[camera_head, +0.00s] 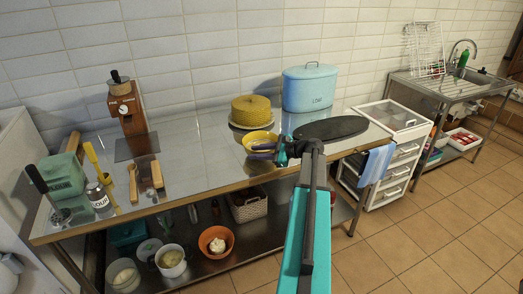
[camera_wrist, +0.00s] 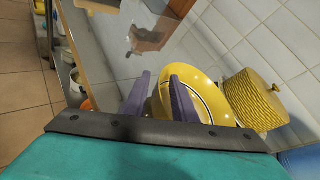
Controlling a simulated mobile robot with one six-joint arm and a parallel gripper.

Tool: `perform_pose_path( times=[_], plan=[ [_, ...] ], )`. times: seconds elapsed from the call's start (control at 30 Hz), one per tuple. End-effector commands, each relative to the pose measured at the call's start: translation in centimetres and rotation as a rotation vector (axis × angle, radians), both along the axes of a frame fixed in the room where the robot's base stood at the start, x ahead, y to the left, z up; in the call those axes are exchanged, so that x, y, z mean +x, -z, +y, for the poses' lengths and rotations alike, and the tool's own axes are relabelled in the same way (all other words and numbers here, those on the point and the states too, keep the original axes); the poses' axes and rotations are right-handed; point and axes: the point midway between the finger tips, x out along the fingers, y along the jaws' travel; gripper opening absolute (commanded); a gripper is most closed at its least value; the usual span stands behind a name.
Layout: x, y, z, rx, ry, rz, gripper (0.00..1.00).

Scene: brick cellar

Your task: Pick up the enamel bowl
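The yellow bowl (camera_head: 258,136), likely the enamel bowl, stands on the steel worktop (camera_head: 190,168) in front of a yellow woven lidded basket. In the wrist view the bowl (camera_wrist: 212,92) shows a thin dark line inside its rim. My gripper (camera_head: 261,151) is at the bowl's near side, with two purple fingers. In the wrist view my gripper (camera_wrist: 158,98) is open; one finger overlaps the bowl and the other is outside its rim. The rim's near edge shows in the gap. Whether a finger touches the bowl cannot be told.
The woven basket (camera_head: 252,110) and a blue lidded tin (camera_head: 309,88) stand behind the bowl. A dark oval board (camera_head: 331,127) lies to the right. A coffee grinder (camera_head: 127,107) and utensils stand left. The worktop left of the bowl is clear.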

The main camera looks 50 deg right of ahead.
Motion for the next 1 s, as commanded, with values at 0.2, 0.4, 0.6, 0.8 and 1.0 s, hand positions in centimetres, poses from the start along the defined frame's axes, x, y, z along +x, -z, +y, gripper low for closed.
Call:
perform_pose_path(
  times=[0.2,0.4,0.6,0.8,1.0],
  plan=[
    [0.02,-0.01,0.02,0.000,-0.001,0.001,0.01],
    [0.01,0.03,0.05,0.000,-0.001,0.001,0.00],
    [0.03,-0.01,0.06,0.001,-0.001,0.000,0.00],
    [0.03,-0.02,0.06,0.000,-0.001,0.001,0.00],
    [0.03,-0.25,0.07,0.000,-0.001,0.001,0.00]
  ],
)
